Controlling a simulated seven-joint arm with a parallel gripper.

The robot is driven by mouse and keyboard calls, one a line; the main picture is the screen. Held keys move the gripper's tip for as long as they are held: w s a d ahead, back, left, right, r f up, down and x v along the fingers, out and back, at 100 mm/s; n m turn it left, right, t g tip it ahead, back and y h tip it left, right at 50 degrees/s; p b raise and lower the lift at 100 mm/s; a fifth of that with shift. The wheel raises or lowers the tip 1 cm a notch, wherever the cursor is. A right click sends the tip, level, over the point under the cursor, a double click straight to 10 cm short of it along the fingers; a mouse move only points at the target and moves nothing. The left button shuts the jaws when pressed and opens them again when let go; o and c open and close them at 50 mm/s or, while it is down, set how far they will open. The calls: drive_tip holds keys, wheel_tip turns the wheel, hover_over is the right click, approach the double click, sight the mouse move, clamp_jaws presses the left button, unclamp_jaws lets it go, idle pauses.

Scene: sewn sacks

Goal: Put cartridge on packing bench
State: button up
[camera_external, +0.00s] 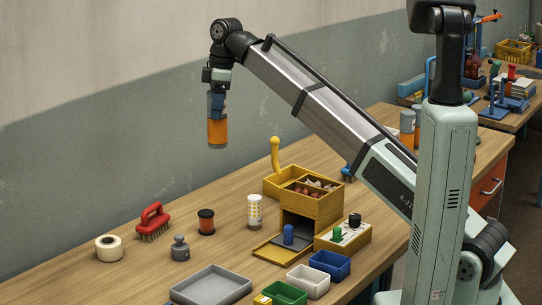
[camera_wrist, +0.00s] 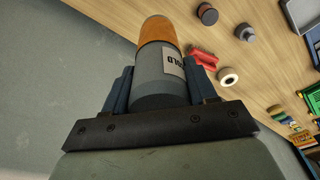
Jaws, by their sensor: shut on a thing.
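A cartridge, a cylinder with an orange end and a grey end, hangs upright in my gripper (camera_external: 217,99), orange end down (camera_external: 217,133). My gripper is shut on its grey end, and it is held in the air well above the wooden bench (camera_external: 165,262). In the wrist view the cartridge (camera_wrist: 158,45) sits between the blue-grey fingers of my gripper (camera_wrist: 160,88), with part of a label showing. A second bench (camera_external: 519,119) stands at the back right. I cannot tell which bench is the packing bench.
On the near bench stand a red brush (camera_external: 153,221), tape roll (camera_external: 108,247), grey weight (camera_external: 180,248), dark spool (camera_external: 206,222), white-yellow cylinder (camera_external: 255,211), yellow box (camera_external: 312,204), grey tray (camera_external: 211,287) and small bins. More orange-grey cylinders (camera_external: 407,127) stand near the column. The wall is behind.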

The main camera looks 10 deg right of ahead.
drive_tip(key=r, duration=0.2)
drive_tip(key=shift+w+d+r, duration=0.25)
drive_tip(key=shift+w+r, duration=0.05)
drive_tip(key=shift+r, duration=0.05)
drive_tip(key=w+d+m+t, duration=0.1)
drive_tip(key=w+d+m, duration=0.4)
drive_tip(key=w+d, duration=0.65)
drive_tip(key=w+d+m, duration=0.4)
drive_tip(key=w+d, duration=0.4)
drive_tip(key=d, duration=0.7)
drive_tip(key=w+d+m+h, duration=0.1)
drive_tip(key=w+d+m, duration=0.15)
drive_tip(key=d, duration=0.85)
drive_tip(key=w+d+m, duration=0.2)
drive_tip(key=d+m, duration=0.2)
drive_tip(key=d, duration=0.6)
drive_tip(key=w+d+m+h, duration=0.1)
drive_tip(key=w+d+m, duration=0.2)
drive_tip(key=d, duration=0.8)
wheel_tip(320, 180, down, 21)
drive_tip(key=shift+a+f+t, duration=0.15)
drive_tip(key=shift+a+t, duration=0.05)
drive_tip(key=shift+t, duration=0.2)
